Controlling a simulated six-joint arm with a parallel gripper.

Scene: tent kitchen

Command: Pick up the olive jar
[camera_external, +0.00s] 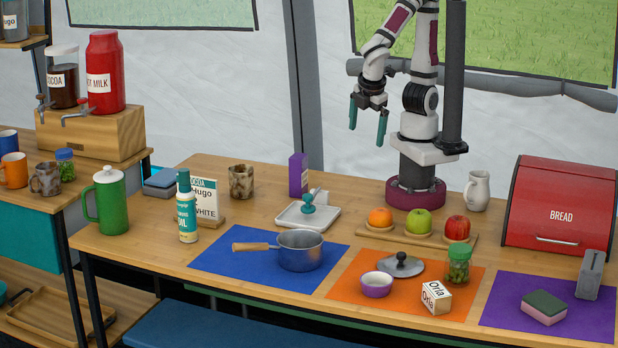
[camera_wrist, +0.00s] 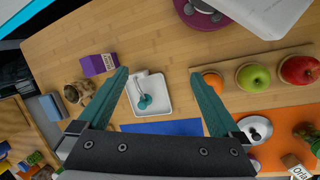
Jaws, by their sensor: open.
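A small clear jar with a green lid and green contents (camera_external: 459,265) stands upright on the orange mat (camera_external: 345,290), right of a grey pot lid; it looks like the olive jar. Its label, if any, cannot be read. In the wrist view a small green shape at the right edge seems to be part of it. My gripper (camera_external: 368,118) is open and empty, high above the table, up and left of the jar. In the wrist view my gripper (camera_wrist: 159,72) has its fingers wide apart over a white tray (camera_wrist: 163,108), with nothing between them.
Close to the jar are the pot lid (camera_external: 401,265), a box (camera_external: 436,297) and a purple bowl (camera_external: 376,284). A fruit board (camera_external: 375,234) lies behind. A saucepan (camera_external: 300,251) is left, a red bread box (camera_external: 555,205) right. Another jar with green contents (camera_external: 65,166) stands on the left counter.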

